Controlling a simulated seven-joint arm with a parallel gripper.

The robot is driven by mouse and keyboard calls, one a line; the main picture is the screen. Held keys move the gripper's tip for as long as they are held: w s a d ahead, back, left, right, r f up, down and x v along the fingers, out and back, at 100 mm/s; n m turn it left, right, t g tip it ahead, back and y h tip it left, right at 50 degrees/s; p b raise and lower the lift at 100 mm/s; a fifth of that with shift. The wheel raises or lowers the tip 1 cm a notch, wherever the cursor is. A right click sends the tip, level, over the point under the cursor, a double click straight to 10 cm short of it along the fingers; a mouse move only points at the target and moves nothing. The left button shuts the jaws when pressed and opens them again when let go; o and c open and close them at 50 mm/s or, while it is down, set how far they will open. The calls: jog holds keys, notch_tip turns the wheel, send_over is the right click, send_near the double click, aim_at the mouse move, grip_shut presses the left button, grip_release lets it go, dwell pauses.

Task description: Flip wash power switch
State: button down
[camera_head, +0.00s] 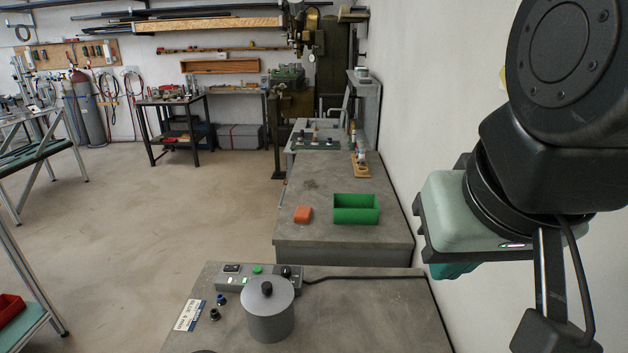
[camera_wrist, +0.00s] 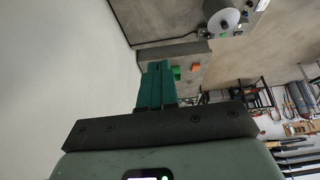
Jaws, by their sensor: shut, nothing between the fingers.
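A grey control box (camera_head: 262,281) sits at the back of the near grey bench, with a black switch (camera_head: 232,268), a green button (camera_head: 257,269), lit green marks and a dark knob (camera_head: 286,271). I cannot tell which control is the wash power switch. A grey cylinder with a black-knobbed lid (camera_head: 268,312) stands in front and hides part of the box. My gripper (camera_head: 455,271) is raised at the right near the wall, well away from the box. Its green fingers (camera_wrist: 157,84) are together and empty in the wrist view, where the cylinder (camera_wrist: 223,21) shows at the top.
A white label plate (camera_head: 190,315) and two small dark knobs (camera_head: 217,306) lie left of the cylinder. A black cable runs right from the box. A farther bench holds a green bin (camera_head: 356,209) and an orange block (camera_head: 303,214).

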jog(key=w+a+r, duration=0.3)
jog(key=w+r, duration=0.1)
jog(key=w, duration=0.5)
jog(key=g, duration=0.2)
send_over(234, 268)
jog(key=s+a, duration=0.1)
jog(key=s, duration=0.3)
notch_tip(234, 268, down, 30)
jog(key=shift+w+a+r+h, duration=0.1)
jog(key=shift+a+h, duration=0.05)
jog(key=shift+h, duration=0.15)
jog(key=x, duration=0.8)
jog(key=s+x, duration=0.1)
jog(key=x, duration=0.3)
jog(key=shift+f, duration=0.35)
jog(key=shift+w+d+f, duration=0.1)
jog(key=shift+d+f, duration=0.15)
jog(key=shift+f, duration=0.5)
